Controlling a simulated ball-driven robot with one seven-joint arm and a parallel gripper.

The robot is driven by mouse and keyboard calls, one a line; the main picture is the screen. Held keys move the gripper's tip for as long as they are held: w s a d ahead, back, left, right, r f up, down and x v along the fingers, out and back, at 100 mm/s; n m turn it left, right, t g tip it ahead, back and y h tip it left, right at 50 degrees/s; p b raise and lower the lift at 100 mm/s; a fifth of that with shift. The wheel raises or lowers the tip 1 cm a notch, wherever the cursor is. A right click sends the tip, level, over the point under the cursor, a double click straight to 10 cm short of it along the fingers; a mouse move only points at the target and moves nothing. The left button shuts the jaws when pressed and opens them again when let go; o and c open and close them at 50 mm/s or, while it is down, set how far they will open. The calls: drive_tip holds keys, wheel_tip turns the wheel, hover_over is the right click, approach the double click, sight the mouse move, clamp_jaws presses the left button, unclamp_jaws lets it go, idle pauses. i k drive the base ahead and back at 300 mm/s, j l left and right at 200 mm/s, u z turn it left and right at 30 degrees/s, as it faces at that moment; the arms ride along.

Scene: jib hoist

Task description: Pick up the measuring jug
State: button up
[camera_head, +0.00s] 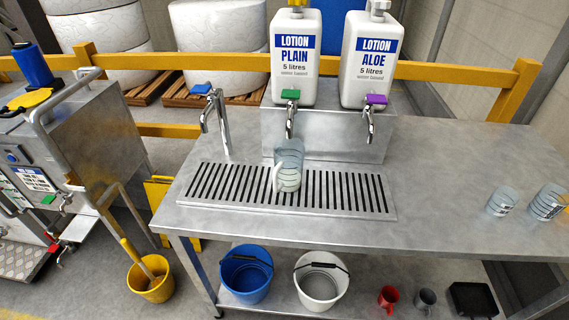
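A clear, bluish measuring jug (290,166) with marking lines stands on the slotted drain grate (225,186) of the metal bench. It is just below the tap (290,121) with the green handle, on the container (297,60) labelled LOTION PLAIN. A pale handle shows on the jug's near left side. Whether it holds any liquid, I cannot tell. My gripper is not in view.
Two clear marked vessels (502,203) (547,203) stand at the bench's right end. The LOTION ALOE container (370,62) with a purple-handled tap is beside the plain one. Buckets (246,276) sit below. The bench's right middle is clear.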

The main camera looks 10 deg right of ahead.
sight(289, 154)
drive_tip(key=i+j, duration=0.15)
drive_tip(key=j, duration=0.2)
drive_tip(key=i+j, duration=0.2)
drive_tip(key=j, duration=0.15)
drive_tip(key=i+j, duration=0.15)
drive_tip(key=j, duration=0.2)
